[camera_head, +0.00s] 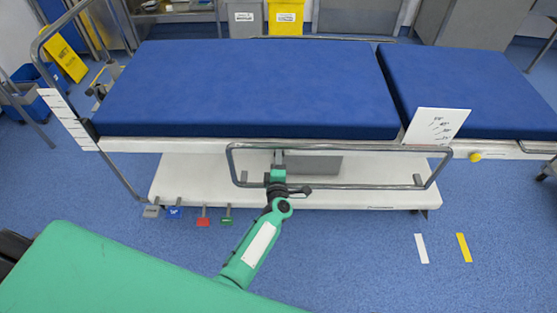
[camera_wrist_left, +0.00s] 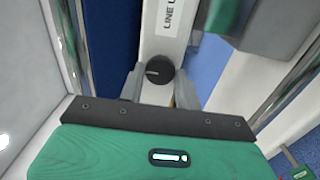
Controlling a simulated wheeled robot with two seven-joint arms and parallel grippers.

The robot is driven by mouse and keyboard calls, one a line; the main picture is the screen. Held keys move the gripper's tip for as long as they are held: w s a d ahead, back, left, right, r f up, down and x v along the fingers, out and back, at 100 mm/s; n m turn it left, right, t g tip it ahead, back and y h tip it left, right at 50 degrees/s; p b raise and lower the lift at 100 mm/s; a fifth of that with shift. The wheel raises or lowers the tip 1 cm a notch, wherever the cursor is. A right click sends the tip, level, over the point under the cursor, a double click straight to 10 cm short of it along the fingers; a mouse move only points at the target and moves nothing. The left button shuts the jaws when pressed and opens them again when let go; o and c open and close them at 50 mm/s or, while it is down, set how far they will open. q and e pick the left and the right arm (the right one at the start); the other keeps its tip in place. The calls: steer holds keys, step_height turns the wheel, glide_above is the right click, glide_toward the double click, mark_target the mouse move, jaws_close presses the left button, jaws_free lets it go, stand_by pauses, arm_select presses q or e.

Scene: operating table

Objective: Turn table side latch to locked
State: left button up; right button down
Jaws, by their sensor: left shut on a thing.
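The operating table has blue pads and a white side edge (camera_head: 180,146). My left gripper (camera_head: 278,176) reaches its near side at the middle, by the grey side rail (camera_head: 340,187). In the left wrist view, a dark round knob (camera_wrist_left: 158,69) with a short pale mark sits on the white edge, just under lettering. I take it as the side latch. The grey fingers of my left gripper (camera_wrist_left: 160,86) are on both sides of it, shut on it. In the head view my gripper hides the knob. My right gripper is not in view.
The rail loops around my left gripper. A white card (camera_head: 436,126) hangs at the pad joint, and a yellow knob (camera_head: 474,157) is farther right. Colored pedals (camera_head: 203,221) stick out below left. The blue floor at the right front is clear except for tape strips.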

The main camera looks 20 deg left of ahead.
arm_select(q)
steer(key=shift+f, duration=0.1)
steer(key=o, duration=1)
steer(key=shift+c, duration=0.2)
steer(key=v, duration=1.4)
steer(key=shift+w, duration=0.1)
